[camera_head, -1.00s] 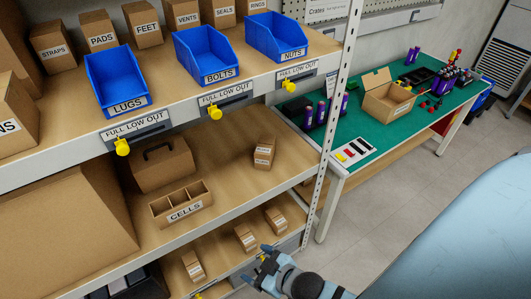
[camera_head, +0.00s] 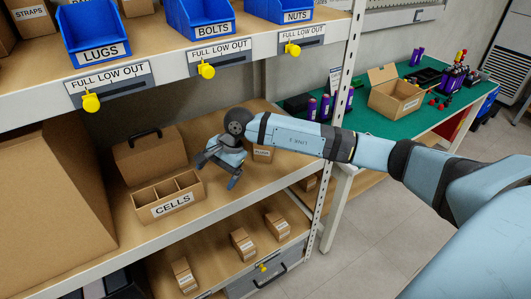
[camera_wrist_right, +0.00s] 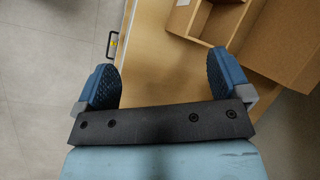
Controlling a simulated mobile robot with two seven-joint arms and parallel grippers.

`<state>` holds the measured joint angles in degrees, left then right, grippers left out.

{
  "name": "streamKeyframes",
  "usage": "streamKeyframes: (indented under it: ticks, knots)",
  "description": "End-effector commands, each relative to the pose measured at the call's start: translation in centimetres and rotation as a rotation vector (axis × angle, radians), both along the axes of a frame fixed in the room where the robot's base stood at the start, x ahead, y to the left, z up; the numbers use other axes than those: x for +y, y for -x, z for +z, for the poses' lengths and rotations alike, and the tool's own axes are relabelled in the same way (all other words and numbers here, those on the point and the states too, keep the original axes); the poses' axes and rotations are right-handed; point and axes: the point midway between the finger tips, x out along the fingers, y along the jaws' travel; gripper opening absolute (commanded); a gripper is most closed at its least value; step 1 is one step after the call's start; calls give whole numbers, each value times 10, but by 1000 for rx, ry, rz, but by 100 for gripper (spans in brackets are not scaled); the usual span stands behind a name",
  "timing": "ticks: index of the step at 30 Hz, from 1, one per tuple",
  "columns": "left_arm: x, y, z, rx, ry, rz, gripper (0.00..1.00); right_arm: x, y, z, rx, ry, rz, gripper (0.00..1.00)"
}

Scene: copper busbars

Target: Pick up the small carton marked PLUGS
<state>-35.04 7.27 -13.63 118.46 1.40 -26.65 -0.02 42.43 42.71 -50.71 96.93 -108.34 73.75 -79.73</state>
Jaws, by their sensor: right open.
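A small brown carton (camera_head: 262,155) stands on the middle shelf, partly hidden behind my right arm. Its white label is too small and covered to read for sure. My right gripper (camera_head: 217,171) is over the middle shelf, left of this carton and right of the CELLS box. It is open with nothing between its fingers. In the right wrist view the open gripper (camera_wrist_right: 161,62) shows bare shelf board between its fingers; no small carton can be made out there. My left gripper is not in view.
The CELLS divider box (camera_head: 168,198) and a handled brown case (camera_head: 147,158) stand left of the gripper. Several small cartons (camera_head: 243,244) sit on the lower shelf. Blue bins (camera_head: 199,18) stand on the shelf above. A perforated upright (camera_head: 335,135) bounds the shelf's right side.

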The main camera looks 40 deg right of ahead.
Motion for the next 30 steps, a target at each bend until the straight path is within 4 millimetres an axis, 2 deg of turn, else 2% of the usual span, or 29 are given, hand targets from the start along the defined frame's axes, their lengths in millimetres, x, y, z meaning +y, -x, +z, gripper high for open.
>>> streamKeyframes:
  ticks: [1,3,6,9,12,14,24,30]
  knots:
    - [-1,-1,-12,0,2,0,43,-37,-19,3,-61,157,37,96]
    - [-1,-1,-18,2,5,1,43,-83,-37,17,-114,360,81,96]
    - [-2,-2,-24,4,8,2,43,-135,-53,42,-147,585,114,96]
    - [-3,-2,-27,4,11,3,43,-168,-60,61,-151,724,124,96]
    - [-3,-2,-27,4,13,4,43,-183,-62,67,-147,785,128,96]
    - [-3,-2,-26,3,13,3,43,-187,-64,63,-145,797,129,96]
    - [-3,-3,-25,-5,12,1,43,-206,-80,6,-145,792,127,96]
    - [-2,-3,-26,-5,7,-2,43,-211,-85,-7,-148,792,128,96]
